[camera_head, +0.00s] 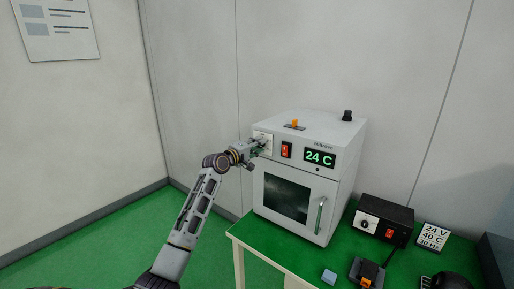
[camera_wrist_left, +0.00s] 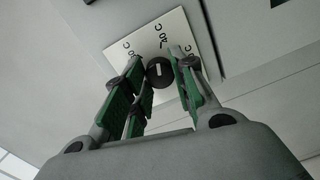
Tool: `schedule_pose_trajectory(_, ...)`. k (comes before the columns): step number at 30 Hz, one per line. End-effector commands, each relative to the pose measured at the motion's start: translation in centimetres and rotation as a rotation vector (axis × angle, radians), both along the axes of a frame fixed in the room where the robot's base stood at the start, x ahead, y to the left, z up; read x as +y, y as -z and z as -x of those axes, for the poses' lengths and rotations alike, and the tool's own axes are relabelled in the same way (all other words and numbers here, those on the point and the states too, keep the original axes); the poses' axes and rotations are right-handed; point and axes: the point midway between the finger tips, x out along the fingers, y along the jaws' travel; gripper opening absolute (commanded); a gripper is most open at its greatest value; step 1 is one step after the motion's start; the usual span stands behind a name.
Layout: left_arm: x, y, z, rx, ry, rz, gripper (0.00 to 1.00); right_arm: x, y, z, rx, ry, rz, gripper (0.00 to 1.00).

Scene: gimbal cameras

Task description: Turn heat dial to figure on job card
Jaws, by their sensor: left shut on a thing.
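The white oven (camera_head: 285,195) stands on the green-topped table, with a lit green display (camera_head: 319,158) reading 24 C. My left gripper (camera_head: 257,147) is at the upper left of the oven's front, shut on the heat dial. In the left wrist view the dark round dial (camera_wrist_left: 160,72), with a pale mark, sits between the green-padded fingers of the left gripper (camera_wrist_left: 157,80). Behind it is a white scale plate (camera_wrist_left: 151,38) with tilted C figures, partly hidden by the fingers. My right gripper is not in view.
A red switch (camera_head: 286,151) sits just right of the dial. An orange knob (camera_head: 294,123) and a black knob (camera_head: 347,116) stand on the oven's top. A black box with a white dial (camera_head: 382,219) and a small blue block (camera_head: 329,277) are on the table.

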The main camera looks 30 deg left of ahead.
Motion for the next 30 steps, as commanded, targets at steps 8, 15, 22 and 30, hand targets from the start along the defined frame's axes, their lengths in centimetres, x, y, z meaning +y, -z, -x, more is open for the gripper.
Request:
schedule_pose_trajectory(8,-0.09,0.23,-0.01,-0.008,0.002,-0.147,0.03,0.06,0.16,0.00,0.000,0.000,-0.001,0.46)
schedule_pose_trajectory(15,-0.10,0.25,-0.01,-0.010,0.002,-0.189,0.03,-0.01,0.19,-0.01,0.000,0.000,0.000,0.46)
schedule_pose_trajectory(22,-0.11,0.26,-0.01,-0.010,0.002,-0.190,0.03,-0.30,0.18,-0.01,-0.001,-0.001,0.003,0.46)
schedule_pose_trajectory(30,-0.10,0.21,-0.01,-0.010,0.002,-0.189,0.47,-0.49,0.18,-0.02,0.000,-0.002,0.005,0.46)
